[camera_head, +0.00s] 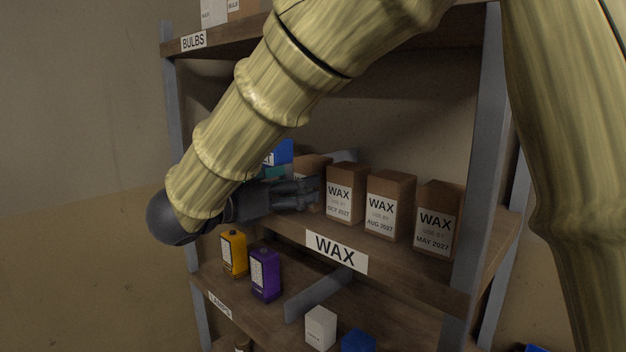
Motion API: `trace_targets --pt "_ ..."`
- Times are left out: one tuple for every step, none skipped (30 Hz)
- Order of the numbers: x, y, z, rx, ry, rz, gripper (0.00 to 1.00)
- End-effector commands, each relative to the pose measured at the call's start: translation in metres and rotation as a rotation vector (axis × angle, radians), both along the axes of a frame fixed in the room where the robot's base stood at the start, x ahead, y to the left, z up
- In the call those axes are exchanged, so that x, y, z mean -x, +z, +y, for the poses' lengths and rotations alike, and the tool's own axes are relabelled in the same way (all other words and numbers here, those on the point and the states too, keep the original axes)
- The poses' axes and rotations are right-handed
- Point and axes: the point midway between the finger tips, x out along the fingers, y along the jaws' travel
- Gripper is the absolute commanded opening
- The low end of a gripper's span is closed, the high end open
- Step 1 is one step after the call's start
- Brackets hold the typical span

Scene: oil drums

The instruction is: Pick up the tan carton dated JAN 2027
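A row of tan cartons labelled WAX stands on the middle shelf. Three have readable dates: OCT 2027 (345,190), AUG 2027 (389,204) and MAY 2027 (438,218). A further tan carton (313,164) stands at the left end of the row, left of the OCT 2027 one. Its front is mostly covered by my gripper, so its date cannot be read. My gripper (308,192) reaches in from the left, with its fingers across that carton's lower front. Whether the fingers are apart or closed on it cannot be told.
The middle shelf's front edge carries a WAX sign (337,252). Left of the cartons, a blue box (280,153) shows behind my arm. The lower shelf holds a yellow container (233,252), a purple container (265,274) and a white box (321,327). A metal upright (477,150) stands right.

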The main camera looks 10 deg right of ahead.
Motion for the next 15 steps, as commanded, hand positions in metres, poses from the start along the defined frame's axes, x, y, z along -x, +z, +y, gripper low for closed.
trace_targets --pt "-0.001 0.001 -0.002 0.000 0.000 0.000 0.79" --pt "-0.001 0.002 -0.003 0.000 0.000 0.000 0.79" --pt "-0.002 0.002 -0.006 0.000 0.000 0.000 0.79" --pt "-0.003 0.003 -0.008 0.000 0.000 0.000 0.79" --pt "-0.005 0.003 -0.011 0.000 0.000 0.000 0.79" --pt "-0.007 0.004 -0.015 -0.001 0.000 0.001 0.79" --pt "-0.008 0.004 -0.019 -0.001 -0.001 0.001 0.79" --pt "-0.010 0.005 -0.023 -0.002 -0.001 0.001 0.79" --pt "-0.012 0.005 -0.028 0.000 -0.002 0.001 0.79" --pt "-0.014 0.005 -0.032 0.000 -0.002 0.001 0.79" --pt "-0.016 0.004 -0.035 0.001 -0.001 0.001 0.79" --pt "-0.019 0.004 -0.039 -0.001 0.000 0.001 0.79" --pt "-0.021 0.004 -0.041 -0.001 0.000 0.001 0.79" --pt "-0.022 0.003 -0.043 -0.001 0.000 0.001 0.79" --pt "-0.023 0.003 -0.045 0.000 0.000 0.000 0.79"
